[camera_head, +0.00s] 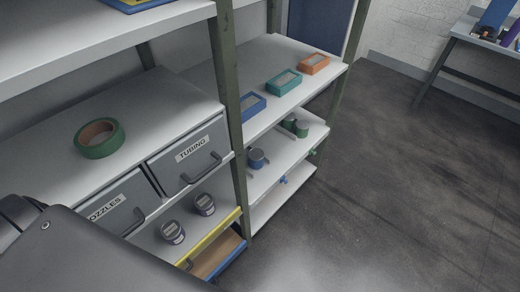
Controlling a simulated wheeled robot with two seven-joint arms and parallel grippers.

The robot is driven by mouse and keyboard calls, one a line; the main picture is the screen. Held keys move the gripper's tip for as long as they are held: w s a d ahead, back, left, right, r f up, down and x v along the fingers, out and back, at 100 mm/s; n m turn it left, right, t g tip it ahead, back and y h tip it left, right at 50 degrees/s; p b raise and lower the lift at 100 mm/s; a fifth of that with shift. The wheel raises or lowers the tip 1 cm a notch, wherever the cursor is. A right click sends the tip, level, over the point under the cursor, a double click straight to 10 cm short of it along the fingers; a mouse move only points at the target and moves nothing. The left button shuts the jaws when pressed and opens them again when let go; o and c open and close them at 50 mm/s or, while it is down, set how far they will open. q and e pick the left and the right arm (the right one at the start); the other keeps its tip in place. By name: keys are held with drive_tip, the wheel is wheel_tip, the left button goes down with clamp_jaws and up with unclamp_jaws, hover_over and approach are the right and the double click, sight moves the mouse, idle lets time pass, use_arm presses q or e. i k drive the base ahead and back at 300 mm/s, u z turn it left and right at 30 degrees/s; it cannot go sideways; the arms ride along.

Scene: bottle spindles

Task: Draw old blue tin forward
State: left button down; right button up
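A blue tin (257,158) stands on the middle shelf of the right-hand bay, close behind the green post. It looks upright, and its left side is close to the post. Green tins (301,129) stand farther back on the same shelf. Neither of my grippers is in view. A large dark grey part of my own body fills the lower left corner.
A shelf (330,69) above holds blue, teal (284,82) and orange (314,64) trays. Grey drawers (190,152) and two dark jars (172,232) are left of the post (229,90). Blue and green knobs (284,180) line the shelf edge. The floor at right is clear.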

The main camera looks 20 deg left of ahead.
sight(256, 156)
drive_tip(key=z, duration=0.85)
drive_tip(key=k, duration=1.15)
drive_tip(key=z, duration=0.65)
drive_tip(key=i, duration=2.6)
drive_tip(key=u, duration=0.9)
drive_tip(key=i, duration=1.5)
drive_tip(key=u, duration=2)
drive_tip(key=i, duration=0.95)
drive_tip(key=u, duration=0.85)
